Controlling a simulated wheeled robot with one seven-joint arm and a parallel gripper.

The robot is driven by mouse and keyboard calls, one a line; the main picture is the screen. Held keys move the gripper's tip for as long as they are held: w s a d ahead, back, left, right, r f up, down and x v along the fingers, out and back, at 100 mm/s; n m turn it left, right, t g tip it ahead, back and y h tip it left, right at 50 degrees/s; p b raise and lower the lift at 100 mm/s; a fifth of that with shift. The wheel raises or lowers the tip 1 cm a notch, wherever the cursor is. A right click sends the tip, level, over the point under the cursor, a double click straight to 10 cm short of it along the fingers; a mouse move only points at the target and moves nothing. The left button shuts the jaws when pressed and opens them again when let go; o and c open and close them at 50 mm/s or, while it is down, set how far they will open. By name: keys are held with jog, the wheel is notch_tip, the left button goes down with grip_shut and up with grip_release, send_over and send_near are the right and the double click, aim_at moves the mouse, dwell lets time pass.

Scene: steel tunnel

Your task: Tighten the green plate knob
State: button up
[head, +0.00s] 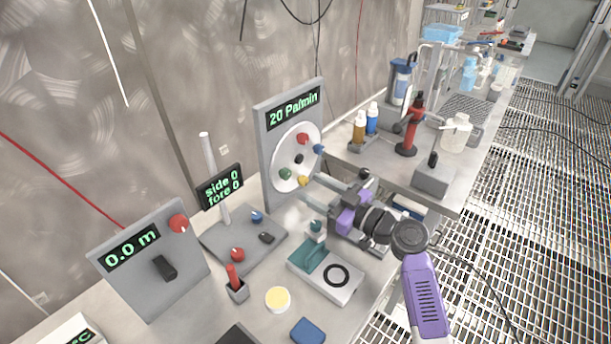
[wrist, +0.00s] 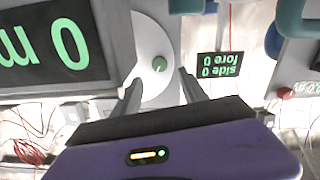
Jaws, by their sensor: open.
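The green knob (head: 285,174) sits at the lower left of a round white plate (head: 288,149) on an upright grey panel. The same plate carries a red, a blue, a yellow and a black knob. My purple gripper (head: 292,188) reaches from the right towards the plate's lower part, its two fingers spread and empty. In the upside-down wrist view the green knob (wrist: 159,64) shows on the white plate (wrist: 153,35), between and just beyond the fingertips (wrist: 160,79). No finger visibly touches it. The other plate knobs do not show there.
The panel's display (head: 293,108) reads 20 Pa/min. Left stand the "side 0 fore 0" display (head: 222,187) and a 0.0 m panel (head: 150,260). Below my gripper lies a grey and teal box (head: 325,273). Bottles (head: 365,122) and a red stand (head: 411,125) are behind, right.

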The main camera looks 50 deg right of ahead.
aim_at(288, 175)
jog(key=w+p, duration=0.2)
jog(key=w, duration=0.6)
jog(key=shift+a, duration=0.1)
jog(key=shift+s, duration=0.1)
grip_shut()
